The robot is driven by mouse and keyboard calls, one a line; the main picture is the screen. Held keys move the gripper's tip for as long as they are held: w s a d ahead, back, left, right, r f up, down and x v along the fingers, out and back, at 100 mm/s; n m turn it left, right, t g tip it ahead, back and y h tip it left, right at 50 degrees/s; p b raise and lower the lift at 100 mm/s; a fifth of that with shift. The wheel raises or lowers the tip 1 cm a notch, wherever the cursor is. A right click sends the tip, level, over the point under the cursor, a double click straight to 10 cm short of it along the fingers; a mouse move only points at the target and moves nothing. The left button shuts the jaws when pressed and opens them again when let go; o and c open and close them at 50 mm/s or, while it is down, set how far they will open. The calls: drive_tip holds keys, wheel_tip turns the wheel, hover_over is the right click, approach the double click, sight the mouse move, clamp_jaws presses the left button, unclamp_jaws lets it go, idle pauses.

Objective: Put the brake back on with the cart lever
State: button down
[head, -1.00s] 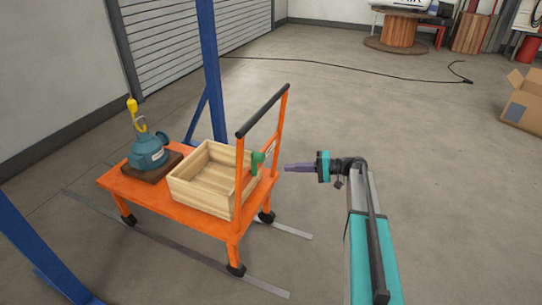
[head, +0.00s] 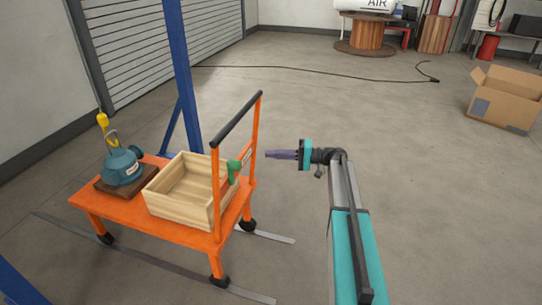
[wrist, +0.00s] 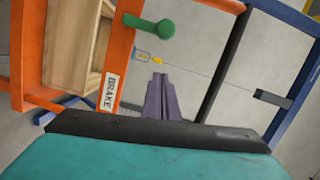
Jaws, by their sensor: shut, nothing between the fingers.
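The orange cart (head: 185,235) stands at the left of the head view, with its black push bar (head: 237,120) on orange posts.
A wooden box (head: 165,215) and a blue pump (head: 122,168) with a yellow hook (head: 102,120) are on the cart. A blue steel post (head: 180,80) stands behind it. A cardboard box (head: 505,98) is far right. Floor to the right is mostly clear.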

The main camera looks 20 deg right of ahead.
drive_tip(key=a+p, duration=0.1)
drive_tip(key=a, duration=0.8)
drive_tip(key=shift+w+a+f, duration=0.15)
drive_tip(key=shift+a+f, duration=0.2)
drive_tip(key=shift+f, duration=0.1)
idle(0.4)
drive_tip(key=shift+s+a+n+b, duration=0.15)
drive_tip(key=shift+s+n+b, duration=0.15)
drive_tip(key=shift+b, duration=0.1)
